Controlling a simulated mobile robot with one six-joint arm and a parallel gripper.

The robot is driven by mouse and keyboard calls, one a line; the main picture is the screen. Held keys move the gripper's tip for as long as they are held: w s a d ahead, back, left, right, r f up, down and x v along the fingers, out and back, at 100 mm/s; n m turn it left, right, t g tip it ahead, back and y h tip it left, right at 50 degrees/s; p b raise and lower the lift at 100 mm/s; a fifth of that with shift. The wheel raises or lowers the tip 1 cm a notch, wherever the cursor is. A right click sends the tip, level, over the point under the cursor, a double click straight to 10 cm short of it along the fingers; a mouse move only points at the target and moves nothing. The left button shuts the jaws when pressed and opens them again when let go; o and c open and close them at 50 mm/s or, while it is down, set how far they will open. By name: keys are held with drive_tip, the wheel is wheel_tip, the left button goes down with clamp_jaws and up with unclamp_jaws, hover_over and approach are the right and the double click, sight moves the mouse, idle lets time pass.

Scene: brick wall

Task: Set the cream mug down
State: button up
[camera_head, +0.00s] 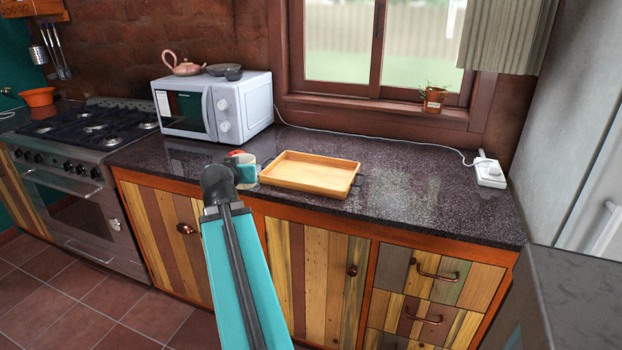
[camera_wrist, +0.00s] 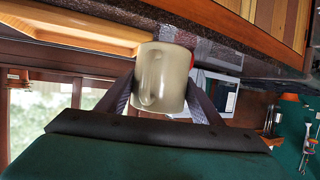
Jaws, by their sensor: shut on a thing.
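The cream mug (camera_wrist: 165,78) is between the two dark fingers of my gripper (camera_wrist: 163,84) in the wrist view, which is upside down. My gripper is shut on it. The mug's handle shows on its near side. In the head view only a small part of the mug (camera_head: 246,158) shows, with my arm and gripper hiding the rest. It is at the front of the dark stone counter (camera_head: 420,215), just left of the wooden tray. I cannot tell whether its base touches the counter.
The empty wooden tray (camera_head: 312,172) lies close on the right. A red thing (camera_head: 236,152) shows just behind the mug. A white microwave (camera_head: 213,105) stands at the back left. The counter right of the tray is clear up to a white socket box (camera_head: 489,172).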

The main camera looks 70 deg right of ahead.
drive_tip(key=s+d+m+g, duration=0.2)
drive_tip(key=s+d, duration=0.2)
drive_tip(key=s, duration=0.6)
drive_tip(key=s+d+m+g+b, duration=0.1)
drive_tip(key=s+d+m+g, duration=0.1)
drive_tip(key=s, duration=0.8)
drive_tip(key=s+d+m+g+b, duration=0.1)
drive_tip(key=s+d+m+g, duration=0.2)
drive_tip(key=s, duration=0.7)
drive_tip(key=d+g, duration=0.1)
drive_tip(key=d, duration=0.1)
drive_tip(key=shift+s+d+h, duration=0.35)
drive_tip(key=shift+h, duration=0.05)
drive_tip(key=shift+w+d+r+p, duration=0.25)
drive_tip(key=shift+d+r+p, duration=0.05)
drive_tip(key=shift+p, duration=0.95)
drive_tip(key=p, duration=0.3)
drive_tip(key=w+d+p, duration=0.1)
drive_tip(key=p, duration=0.3)
drive_tip(key=shift+w+d+f, duration=0.1)
drive_tip(key=shift+w+f, duration=0.05)
drive_tip(key=shift+w, duration=0.15)
drive_tip(key=p, duration=0.3)
hover_over(326, 179)
drive_tip(key=shift+f, duration=0.8)
drive_tip(key=shift+f, duration=0.15)
drive_tip(key=shift+f+p, duration=0.6)
drive_tip(key=shift+f, duration=1)
drive_tip(key=shift+f, duration=0.15)
